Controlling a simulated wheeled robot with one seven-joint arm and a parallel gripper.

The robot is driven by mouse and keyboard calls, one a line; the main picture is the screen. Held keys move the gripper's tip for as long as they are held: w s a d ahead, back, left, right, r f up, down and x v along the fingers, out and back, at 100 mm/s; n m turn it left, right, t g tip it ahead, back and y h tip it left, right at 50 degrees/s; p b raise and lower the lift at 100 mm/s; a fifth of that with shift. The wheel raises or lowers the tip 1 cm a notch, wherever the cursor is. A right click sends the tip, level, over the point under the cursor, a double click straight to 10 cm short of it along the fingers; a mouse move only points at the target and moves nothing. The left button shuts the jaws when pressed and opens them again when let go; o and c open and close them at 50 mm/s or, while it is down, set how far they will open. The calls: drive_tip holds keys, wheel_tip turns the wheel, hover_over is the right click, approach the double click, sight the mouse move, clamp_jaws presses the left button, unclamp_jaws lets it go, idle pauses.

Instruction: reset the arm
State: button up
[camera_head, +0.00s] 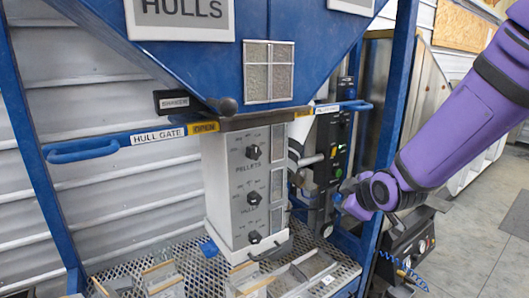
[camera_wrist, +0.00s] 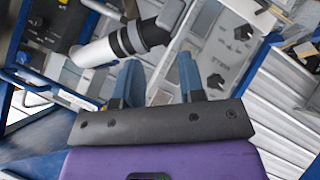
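My purple arm (camera_head: 455,125) reaches in from the upper right in the head view, bent at a dark wrist joint. My gripper (camera_wrist: 158,80) shows in the wrist view with its two blue fingers apart and nothing seen between them. The fingers point toward the grey control panel (camera_wrist: 218,60) with black knobs. In the head view my gripper is small and partly hidden by the wrist, right of the knob panel (camera_head: 247,185) and in front of the dark equipment behind.
A blue hopper (camera_head: 190,62) marked HULLS hangs above the knob panel. A HULL GATE bar with a blue handle (camera_head: 82,151) is at left. A blue upright post (camera_head: 393,95) stands beside my arm. A white cylinder (camera_wrist: 95,53) lies near my left finger. Open floor (camera_head: 470,240) is at right.

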drive_tip(key=s+d+r+m+g+h, duration=0.1)
drive_tip(key=s+d+r+m, duration=0.2)
drive_tip(key=s, duration=0.5)
drive_tip(key=s+d+r+m+g, duration=0.2)
drive_tip(key=s+d+r+m, duration=0.2)
drive_tip(key=s, duration=0.5)
drive_tip(key=s+d+r+m+g+h, duration=0.1)
drive_tip(key=s+d+r+m+g, duration=0.1)
drive_tip(key=s+r+m, duration=0.3)
drive_tip(key=s+d+r, duration=0.1)
drive_tip(key=s, duration=0.3)
drive_tip(key=shift+d+r+h, duration=0.2)
drive_tip(key=shift+r+h, duration=0.1)
idle(0.3)
